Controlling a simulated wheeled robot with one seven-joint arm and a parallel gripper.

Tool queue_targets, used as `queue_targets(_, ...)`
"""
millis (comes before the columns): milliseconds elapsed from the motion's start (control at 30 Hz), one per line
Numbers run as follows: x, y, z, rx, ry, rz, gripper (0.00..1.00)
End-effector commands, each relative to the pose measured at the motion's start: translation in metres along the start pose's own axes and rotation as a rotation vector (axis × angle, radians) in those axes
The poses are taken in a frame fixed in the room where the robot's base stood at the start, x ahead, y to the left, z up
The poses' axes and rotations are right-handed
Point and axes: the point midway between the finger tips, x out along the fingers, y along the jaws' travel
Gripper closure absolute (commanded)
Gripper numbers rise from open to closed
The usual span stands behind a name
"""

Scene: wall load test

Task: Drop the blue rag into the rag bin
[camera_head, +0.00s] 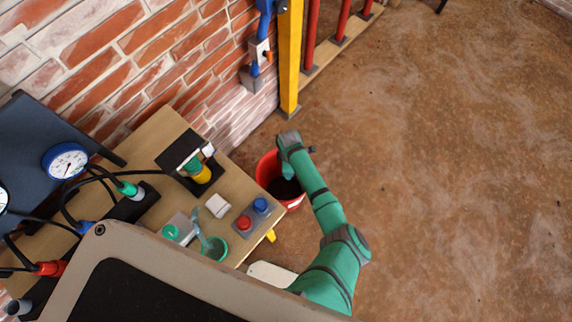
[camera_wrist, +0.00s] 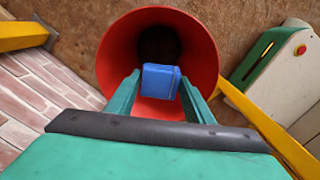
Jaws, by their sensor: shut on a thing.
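The rag bin is a red round bucket (camera_head: 267,166) on the floor beside the workbench in the head view. It also fills the middle of the wrist view (camera_wrist: 205,62), where I look into its dark inside. The blue rag (camera_wrist: 160,81) is a small blue block-like shape between my green fingertips. My gripper (camera_wrist: 158,88) is shut on it and points into the bin's mouth. The rag appears over or just within the opening; its exact depth I cannot tell. In the head view the arm's end covers part of the bin, and the rag is hidden.
The wooden workbench (camera_head: 238,187) stands left of the bin, with red and blue buttons, a green cup (camera_head: 215,250) and gauges. A yellow post (camera_head: 290,60) and brick wall stand behind. The floor (camera_head: 450,160) to the right is clear.

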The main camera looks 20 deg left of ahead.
Motion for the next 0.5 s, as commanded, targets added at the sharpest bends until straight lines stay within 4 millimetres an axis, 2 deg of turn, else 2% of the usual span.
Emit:
queue_targets(100, -0.0001, 0.0000, 0.0000, 0.000, 0.000, 0.000, 0.73)
queue_targets(133, -0.0001, 0.0000, 0.0000, 0.000, 0.000, 0.000, 0.45)
queue_targets(200, -0.0002, 0.0000, 0.0001, 0.000, 0.000, 0.000, 0.31)
queue_targets(500, -0.0011, 0.0000, 0.0001, 0.001, 0.000, 0.000, 0.31)
